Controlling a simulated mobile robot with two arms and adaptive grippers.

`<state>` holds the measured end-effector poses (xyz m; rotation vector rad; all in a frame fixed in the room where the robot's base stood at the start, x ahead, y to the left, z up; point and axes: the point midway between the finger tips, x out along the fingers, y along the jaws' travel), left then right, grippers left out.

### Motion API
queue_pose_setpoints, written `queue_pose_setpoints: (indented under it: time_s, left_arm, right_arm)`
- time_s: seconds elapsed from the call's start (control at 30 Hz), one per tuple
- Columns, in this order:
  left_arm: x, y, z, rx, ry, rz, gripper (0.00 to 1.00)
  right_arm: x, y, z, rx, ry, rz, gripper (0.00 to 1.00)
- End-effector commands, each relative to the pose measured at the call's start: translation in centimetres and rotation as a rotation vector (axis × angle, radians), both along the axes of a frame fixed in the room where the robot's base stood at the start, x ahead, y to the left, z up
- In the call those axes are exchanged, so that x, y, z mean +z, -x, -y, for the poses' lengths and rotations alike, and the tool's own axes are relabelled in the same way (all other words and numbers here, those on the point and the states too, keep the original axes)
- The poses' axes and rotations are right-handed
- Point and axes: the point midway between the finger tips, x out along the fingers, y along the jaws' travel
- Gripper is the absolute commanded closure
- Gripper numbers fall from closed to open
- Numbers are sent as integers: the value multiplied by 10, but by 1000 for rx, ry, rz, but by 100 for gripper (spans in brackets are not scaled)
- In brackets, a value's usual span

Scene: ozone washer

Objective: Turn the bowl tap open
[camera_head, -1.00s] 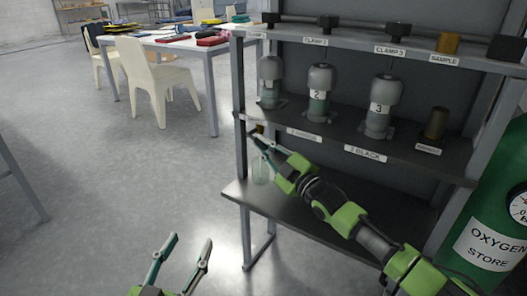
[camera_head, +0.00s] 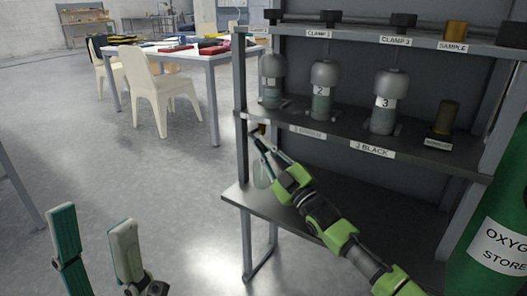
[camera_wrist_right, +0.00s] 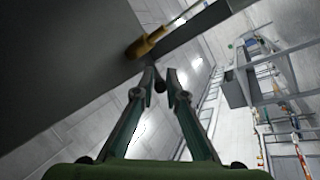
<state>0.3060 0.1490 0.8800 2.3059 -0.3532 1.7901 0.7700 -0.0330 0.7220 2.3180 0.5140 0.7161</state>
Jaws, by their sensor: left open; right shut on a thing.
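The bowl tap is a small brass fitting (camera_head: 261,129) under the middle shelf at its left end. It also shows in the right wrist view as a brass cylinder (camera_wrist_right: 148,43) just beyond the fingertips. My right gripper (camera_head: 258,139) reaches in from the right, at the tap. In the right wrist view its fingertips (camera_wrist_right: 160,77) are close together around a small dark part below the brass body. The tap's handle is too small to make out clearly. My left gripper (camera_head: 92,217) is open and empty, at the lower left, away from the rack.
A clear glass vessel (camera_head: 262,174) is below the tap, partly behind my right gripper. Numbered bottles (camera_head: 323,92) stand on the middle shelf (camera_head: 415,157). A green oxygen tank (camera_head: 488,215) stands at right.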

Motion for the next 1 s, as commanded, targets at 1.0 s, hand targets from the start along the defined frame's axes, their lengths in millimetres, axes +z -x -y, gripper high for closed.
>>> queue_pose_setpoints:
  time_s: [1.0]
  left_arm:
    - [1, 10, -3, -1, 14, 43, 54]
  right_arm:
    - [-4, 3, 2, -1, -6, 3, 81]
